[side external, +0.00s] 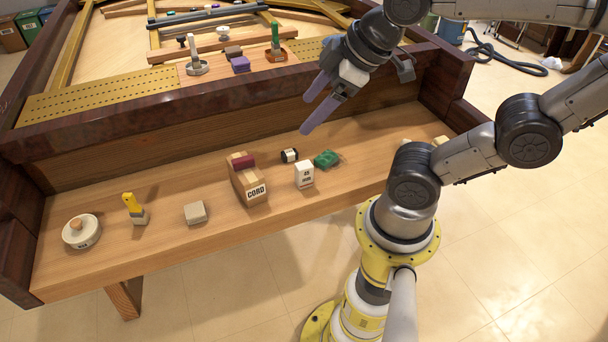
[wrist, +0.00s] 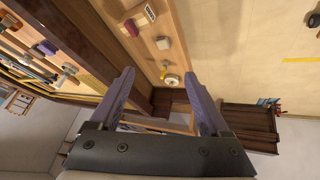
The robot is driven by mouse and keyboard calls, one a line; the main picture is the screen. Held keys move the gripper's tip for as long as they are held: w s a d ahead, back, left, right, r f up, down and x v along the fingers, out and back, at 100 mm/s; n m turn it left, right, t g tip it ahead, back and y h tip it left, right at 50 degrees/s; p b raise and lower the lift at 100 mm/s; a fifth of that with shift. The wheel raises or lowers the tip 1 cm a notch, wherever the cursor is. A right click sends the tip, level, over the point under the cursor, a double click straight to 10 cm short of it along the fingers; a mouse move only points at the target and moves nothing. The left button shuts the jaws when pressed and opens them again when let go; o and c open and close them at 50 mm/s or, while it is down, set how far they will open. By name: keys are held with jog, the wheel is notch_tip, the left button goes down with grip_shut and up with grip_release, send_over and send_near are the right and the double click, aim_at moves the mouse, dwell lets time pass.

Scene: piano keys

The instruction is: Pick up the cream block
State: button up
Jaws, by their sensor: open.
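A small cream block (side external: 195,213) lies on the wooden shelf, between the yellow-handled brush and the CORD box. It also shows near the top of the wrist view (wrist: 162,43). My gripper (side external: 309,113) is open and empty, with purple fingers. It hangs above the shelf's back part, up and to the right of the cream block in the side view, well apart from it. In the wrist view the two spread fingers (wrist: 160,82) point towards the shelf's far end, with nothing between them.
The CORD box (side external: 250,182) with a maroon piece on top stands right of the block. The yellow-handled brush (side external: 135,208) and a round lidded container (side external: 81,231) stand left. A white box (side external: 304,175) and a green item (side external: 327,159) are further right. A dark raised wall (side external: 180,108) runs behind.

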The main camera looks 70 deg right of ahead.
jog(key=w+d+f+n, duration=0.1)
jog(key=w+d+n, duration=0.25)
jog(key=w, duration=0.25)
jog(key=n+g, duration=0.2)
jog(key=g, duration=0.5)
send_over(304, 176)
jog(key=d, duration=0.2)
jog(key=shift+m, duration=0.25)
jog(key=f, duration=2.3)
jog(key=shift+w+a+f, duration=0.15)
jog(key=shift+w+f, duration=0.05)
jog(key=shift+w, duration=0.1)
jog(key=shift+s+f, duration=0.1)
jog(key=shift+f, duration=0.2)
jog(key=f, duration=1.3)
jog(key=shift+w, duration=0.2)
jog(key=shift+r, duration=0.1)
grip_shut()
